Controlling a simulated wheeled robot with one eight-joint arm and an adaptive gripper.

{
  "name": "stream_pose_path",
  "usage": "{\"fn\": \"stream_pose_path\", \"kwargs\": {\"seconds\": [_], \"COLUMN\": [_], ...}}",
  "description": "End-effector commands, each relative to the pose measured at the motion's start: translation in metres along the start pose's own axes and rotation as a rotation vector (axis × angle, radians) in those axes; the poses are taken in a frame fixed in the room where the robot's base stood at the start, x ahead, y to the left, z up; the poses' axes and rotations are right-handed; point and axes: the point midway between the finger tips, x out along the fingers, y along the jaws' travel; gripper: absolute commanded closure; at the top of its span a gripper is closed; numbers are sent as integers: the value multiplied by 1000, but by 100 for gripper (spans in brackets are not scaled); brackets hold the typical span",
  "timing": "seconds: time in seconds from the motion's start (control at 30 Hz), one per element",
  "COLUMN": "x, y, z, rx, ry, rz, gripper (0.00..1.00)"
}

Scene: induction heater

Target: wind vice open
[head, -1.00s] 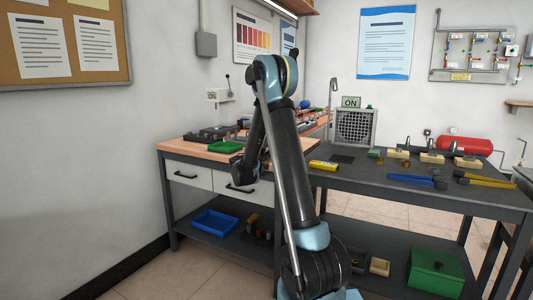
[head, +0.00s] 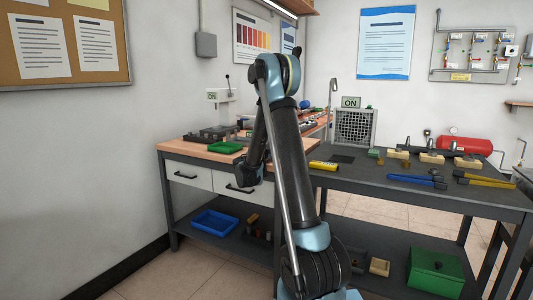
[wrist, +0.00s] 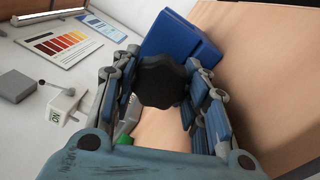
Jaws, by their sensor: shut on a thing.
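The blue vice (wrist: 182,38) fills the upper middle of the wrist view. Its black lobed handwheel (wrist: 160,82) faces the wrist camera. My gripper (wrist: 163,70) has its fingers on the left and right sides of this handwheel and is shut on it. The fingers hide parts of the handwheel's sides, and the handwheel covers part of the vice. The jaw gap of the vice cannot be made out. In the head view my arm stands in front of the wooden bench, and the vice and fingertips are not clearly visible there.
The wooden bench top (head: 196,148) bears a green tray (head: 226,147) and dark tooling. A dark bench (head: 400,178) at right holds blue-handled tongs (head: 417,181), a yellow block (head: 324,165) and several fixtures. A blue bin (head: 214,223) sits on the lower shelf.

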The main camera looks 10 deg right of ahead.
Motion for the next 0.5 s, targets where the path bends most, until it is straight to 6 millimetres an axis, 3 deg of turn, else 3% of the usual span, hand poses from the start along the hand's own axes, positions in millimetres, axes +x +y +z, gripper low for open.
{"fn": "stream_pose_path", "kwargs": {"seconds": [0.5], "x": [-1], "y": [0], "z": [-2], "rx": [-441], "ry": [44], "rz": [-3], "gripper": [83]}}
